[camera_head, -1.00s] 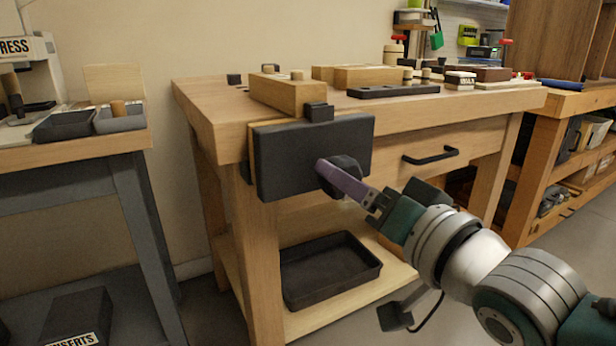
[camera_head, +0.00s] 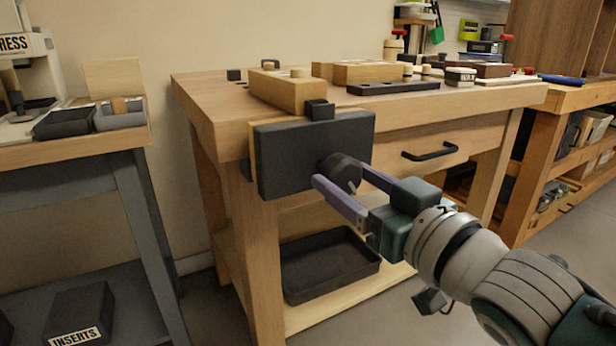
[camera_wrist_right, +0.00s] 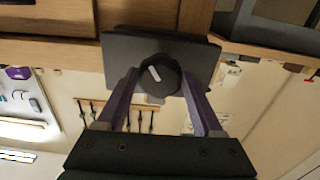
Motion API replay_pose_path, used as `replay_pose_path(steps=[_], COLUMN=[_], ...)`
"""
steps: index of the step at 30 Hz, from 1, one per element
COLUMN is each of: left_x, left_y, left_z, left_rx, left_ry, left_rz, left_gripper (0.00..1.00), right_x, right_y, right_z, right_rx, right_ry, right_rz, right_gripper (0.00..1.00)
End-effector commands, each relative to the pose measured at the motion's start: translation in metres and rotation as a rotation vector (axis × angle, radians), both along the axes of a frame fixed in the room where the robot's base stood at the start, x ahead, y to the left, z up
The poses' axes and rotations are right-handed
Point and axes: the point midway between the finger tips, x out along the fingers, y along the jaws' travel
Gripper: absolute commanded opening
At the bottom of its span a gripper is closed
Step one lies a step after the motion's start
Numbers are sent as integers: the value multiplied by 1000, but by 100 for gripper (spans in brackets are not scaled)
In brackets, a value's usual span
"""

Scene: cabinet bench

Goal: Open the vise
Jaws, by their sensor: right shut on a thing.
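The vise is on the front left end of the wooden bench. Its dark front jaw plate (camera_head: 290,160) stands upright, with a thin wooden strip showing behind its left edge. A round black knob (camera_head: 338,166) sticks out from the jaw; in the right wrist view the knob (camera_wrist_right: 157,76) shows a white mark line tilted on its face. My right gripper (camera_head: 343,174) is shut on the knob, its two purple fingers on opposite sides. The right wrist view shows the same grip (camera_wrist_right: 160,80). My left gripper is not in view.
A wooden block (camera_head: 285,92) sits on the bench top (camera_head: 220,108) above the vise. A drawer handle (camera_head: 430,153) is right of the vise. A black tray (camera_head: 330,268) is on the lower shelf. Open floor lies in front.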

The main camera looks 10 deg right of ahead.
Motion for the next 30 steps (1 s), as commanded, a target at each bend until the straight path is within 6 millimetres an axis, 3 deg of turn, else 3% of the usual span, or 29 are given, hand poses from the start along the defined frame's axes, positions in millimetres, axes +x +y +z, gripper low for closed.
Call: replay_pose_path(steps=[3,11,18,26,30], left_x=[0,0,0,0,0], left_y=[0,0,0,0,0], left_z=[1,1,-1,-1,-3], left_rx=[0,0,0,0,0], left_ry=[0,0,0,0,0], left_rz=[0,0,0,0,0], left_gripper=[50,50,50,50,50], right_x=[0,0,-1,-1,-2], right_y=[0,0,-1,-1,-1], right_z=[1,1,0,0,0], right_rx=[-128,-149,-455,-478,-674], right_ry=[-48,-56,-166,-175,-247], right_rz=[0,0,0,0,0], right_gripper=[19,19,20,19,20])
